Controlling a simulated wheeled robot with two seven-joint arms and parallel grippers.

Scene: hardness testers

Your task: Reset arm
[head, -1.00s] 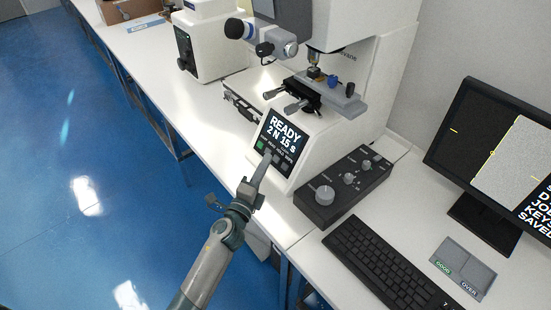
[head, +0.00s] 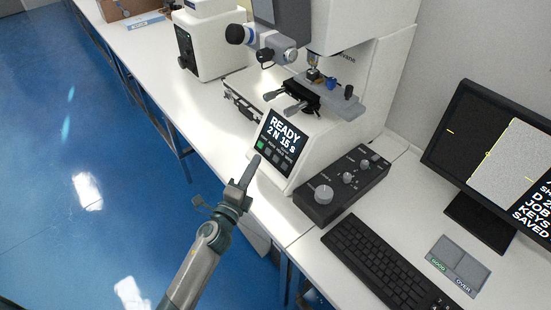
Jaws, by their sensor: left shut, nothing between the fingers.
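My left arm comes in from the bottom of the head view. Its gripper (head: 250,170) is shut and empty, held in front of the hardness tester (head: 300,160) near the table's front edge. The fingertips point up toward the tester's screen (head: 275,138), which reads "READY 2 N 15 s" and has a green key at its lower left. The fingertips appear apart from the screen, a little below and left of it. My right gripper is not in view.
A black control box (head: 340,188) with knobs, a keyboard (head: 385,265), a two-part pad marked GOOD and OVER (head: 459,263) and a monitor (head: 500,160) stand to the right. Another white instrument (head: 215,45) is at the back. Blue floor (head: 70,130) lies open at left.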

